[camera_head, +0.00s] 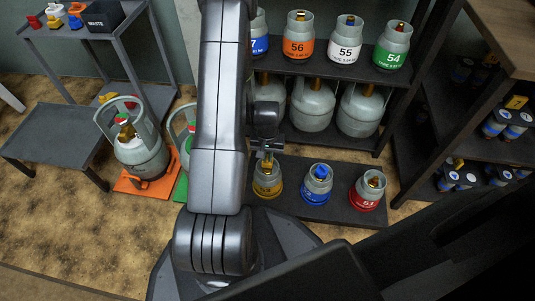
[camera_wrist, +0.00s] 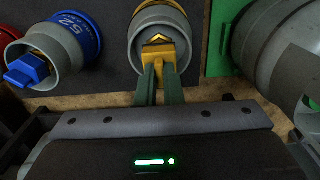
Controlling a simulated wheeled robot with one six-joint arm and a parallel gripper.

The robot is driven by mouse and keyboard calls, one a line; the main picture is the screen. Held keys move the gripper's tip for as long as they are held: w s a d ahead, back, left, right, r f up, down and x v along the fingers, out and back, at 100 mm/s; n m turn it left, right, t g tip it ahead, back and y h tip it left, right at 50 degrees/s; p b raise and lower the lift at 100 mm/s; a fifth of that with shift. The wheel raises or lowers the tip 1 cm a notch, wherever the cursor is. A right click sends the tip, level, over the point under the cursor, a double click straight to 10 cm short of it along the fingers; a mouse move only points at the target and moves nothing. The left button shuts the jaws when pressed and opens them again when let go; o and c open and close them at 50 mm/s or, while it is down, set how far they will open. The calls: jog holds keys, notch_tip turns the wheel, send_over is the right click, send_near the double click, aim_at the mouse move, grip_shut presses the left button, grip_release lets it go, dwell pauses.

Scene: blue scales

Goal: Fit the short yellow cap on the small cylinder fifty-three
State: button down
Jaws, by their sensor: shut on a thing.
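A short yellow cap (camera_wrist: 158,47) with a dark arrow mark is between my gripper's green fingers. My gripper (camera_wrist: 160,75) is shut on it; in the head view my gripper (camera_head: 267,153) is right over the small yellow-banded cylinder (camera_head: 267,188). By the falling number order, this is cylinder fifty-three; its label is hard to read. In the wrist view the cap overlaps the grey collar of this cylinder (camera_wrist: 147,14). I cannot tell whether the cap touches the valve, which is hidden.
Small blue cylinder 52 (camera_head: 317,184) with a blue cap stands beside it, then a red one (camera_head: 369,190). A shelf above holds big grey cylinders (camera_head: 312,106). A large cylinder (camera_wrist: 285,45) on a green mat (camera_wrist: 218,45) stands close on the wrist view's right.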

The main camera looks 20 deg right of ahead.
jog(key=shift+f, duration=1.1)
jog(key=c, duration=1.5)
grip_release()
notch_tip(320, 180, up, 14)
jog(key=p, duration=0.5)
jog(key=shift+p, duration=0.35)
jog(key=shift+f, duration=0.1)
notch_tip(320, 180, down, 14)
jog(key=b, duration=0.6)
jog(key=shift+r, duration=0.4)
